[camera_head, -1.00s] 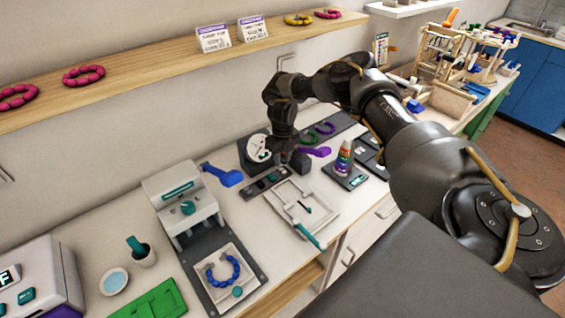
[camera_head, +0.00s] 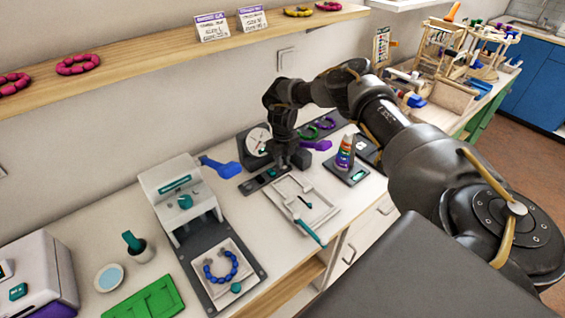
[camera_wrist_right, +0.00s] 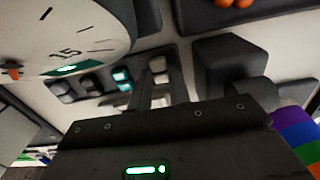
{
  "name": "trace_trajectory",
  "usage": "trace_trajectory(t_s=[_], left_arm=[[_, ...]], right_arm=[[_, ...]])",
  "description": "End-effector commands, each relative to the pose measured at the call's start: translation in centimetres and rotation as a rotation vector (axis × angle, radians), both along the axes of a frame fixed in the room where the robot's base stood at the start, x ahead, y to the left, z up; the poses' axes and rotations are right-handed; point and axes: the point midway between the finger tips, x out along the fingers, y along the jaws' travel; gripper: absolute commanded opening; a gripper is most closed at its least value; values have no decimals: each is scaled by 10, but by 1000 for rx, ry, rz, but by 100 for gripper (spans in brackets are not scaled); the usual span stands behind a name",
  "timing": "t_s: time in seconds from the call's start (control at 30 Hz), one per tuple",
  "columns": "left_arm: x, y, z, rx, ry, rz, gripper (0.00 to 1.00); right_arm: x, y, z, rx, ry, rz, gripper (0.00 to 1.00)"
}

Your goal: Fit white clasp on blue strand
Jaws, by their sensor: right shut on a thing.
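The blue strand (camera_head: 221,266) lies in an open curve in a white square tray (camera_head: 236,248) on a dark base, with a small teal piece near it. My right gripper (camera_head: 290,160) is over the dark clasp holder (camera_head: 262,180) at the back of the counter. In the right wrist view its fingers (camera_wrist_right: 165,92) point at a row of small grey, teal and white pieces. They are shut on a small pale piece, seemingly the white clasp (camera_wrist_right: 158,66); the fingers partly hide it. My left gripper is not in view.
A round dial (camera_head: 258,140) stands behind the holder and also fills the wrist view's upper left. A white board with a teal handle (camera_head: 307,232) lies in front of it. A striped bottle (camera_head: 345,153) is at right.

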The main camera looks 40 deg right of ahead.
Motion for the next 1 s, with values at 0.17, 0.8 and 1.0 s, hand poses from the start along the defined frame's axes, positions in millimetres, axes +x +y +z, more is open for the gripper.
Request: trace_trajectory(t_s=[0.17, 0.8, 1.0], left_arm=[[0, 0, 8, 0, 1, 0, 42], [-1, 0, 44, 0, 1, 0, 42], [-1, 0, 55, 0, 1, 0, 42]], right_arm=[[0, 0, 9, 0, 0, 0, 0], [0, 0, 51, 0, -1, 1, 0], [0, 0, 63, 0, 0, 0, 0]])
